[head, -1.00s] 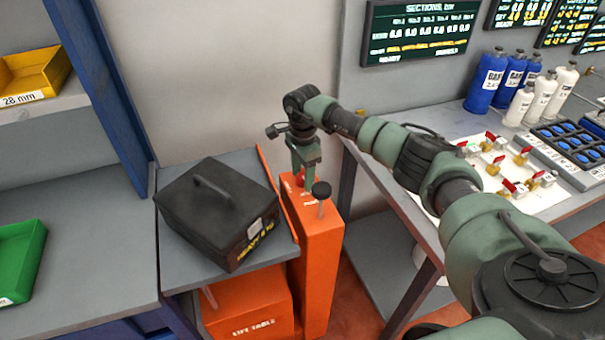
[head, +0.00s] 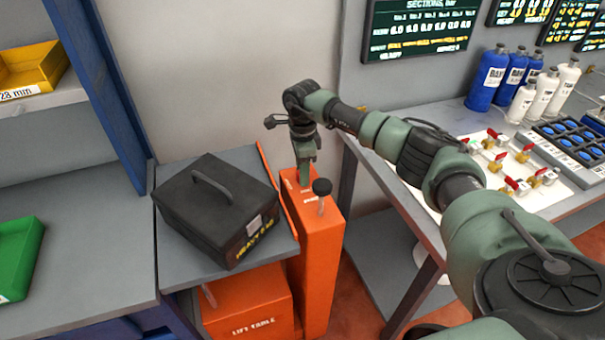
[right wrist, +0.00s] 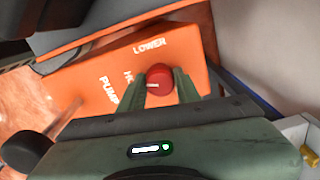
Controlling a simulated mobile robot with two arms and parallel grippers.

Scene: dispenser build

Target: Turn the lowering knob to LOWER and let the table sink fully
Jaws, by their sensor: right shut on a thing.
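The lowering knob (right wrist: 160,82) is a red round knob on top of the orange column (head: 318,260). The right wrist view shows LOWER, PUMP and a partly hidden label beginning HO printed around it. My right gripper (head: 304,182) points down at the column top and is shut on the knob, with a finger on either side in the right wrist view (right wrist: 160,88). A pale mark shows on the knob's near left side; its exact setting is hard to tell. The lift table's grey top (head: 180,262) bears a black case (head: 215,210) marked heavy, above the orange base (head: 245,305). My left gripper is out of view.
A black-topped lever (head: 321,188) stands on the column close to my gripper. A grey bench (head: 80,255) with a green bin (head: 18,260) adjoins the table on the left. A workbench (head: 400,195) with valves and bottles stands right, under my right arm.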

